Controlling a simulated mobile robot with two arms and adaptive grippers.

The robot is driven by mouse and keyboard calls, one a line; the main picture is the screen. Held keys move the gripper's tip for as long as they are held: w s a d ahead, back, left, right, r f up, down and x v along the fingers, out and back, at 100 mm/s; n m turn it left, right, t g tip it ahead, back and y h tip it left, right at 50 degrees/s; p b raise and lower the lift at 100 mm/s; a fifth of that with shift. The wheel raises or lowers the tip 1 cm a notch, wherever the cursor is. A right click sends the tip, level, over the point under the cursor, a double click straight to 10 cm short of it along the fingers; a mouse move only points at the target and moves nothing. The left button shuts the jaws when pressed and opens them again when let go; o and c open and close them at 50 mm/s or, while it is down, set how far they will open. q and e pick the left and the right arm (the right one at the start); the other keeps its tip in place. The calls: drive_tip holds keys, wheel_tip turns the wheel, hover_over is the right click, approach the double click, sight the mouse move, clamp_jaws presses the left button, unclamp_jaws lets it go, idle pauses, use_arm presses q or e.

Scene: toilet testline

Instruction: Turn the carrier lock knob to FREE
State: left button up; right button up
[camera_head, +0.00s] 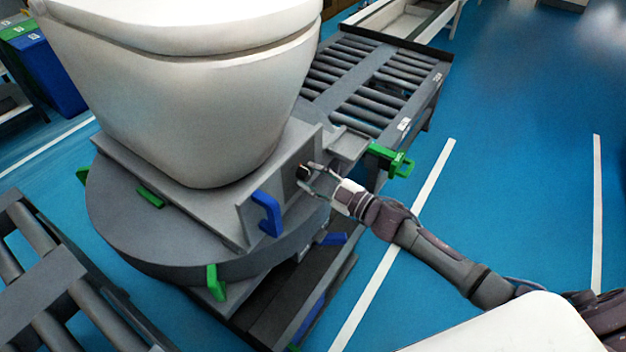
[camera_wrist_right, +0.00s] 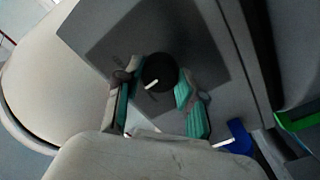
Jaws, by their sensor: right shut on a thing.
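The carrier lock knob (camera_wrist_right: 159,70) is round and black with a short white pointer line, on the grey side plate of the carrier. In the head view the knob (camera_head: 302,172) is small and partly covered by my right gripper (camera_head: 310,178). In the right wrist view the two teal-padded fingers of my right gripper (camera_wrist_right: 156,84) sit on either side of the knob, shut on it. The pointer line slants down to the left in that view. I cannot read any FREE or LOCK lettering. My left gripper is not in view.
A white toilet (camera_head: 185,100) stands on the carrier (camera_head: 225,200), above a round grey turntable (camera_head: 150,250). A blue handle (camera_head: 267,213) is left of the knob, and a green latch (camera_head: 392,160) is to the right. Roller conveyors (camera_head: 375,85) lie behind. Blue floor at right is clear.

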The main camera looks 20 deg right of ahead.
drive_tip(key=n+b, duration=0.1)
drive_tip(key=n, duration=0.3)
drive_tip(key=shift+f+n+b, duration=0.1)
drive_tip(key=shift+n+b, duration=0.2)
drive_tip(key=shift+b, duration=0.05)
drive_tip(key=shift+n+b, duration=0.6)
drive_tip(key=shift+n, duration=1)
drive_tip(key=shift+y, duration=0.3)
drive_tip(key=o, duration=1.1)
drive_tip(key=shift+o, duration=0.2)
drive_tip(key=v, duration=1.2)
drive_tip(key=shift+r, duration=0.2)
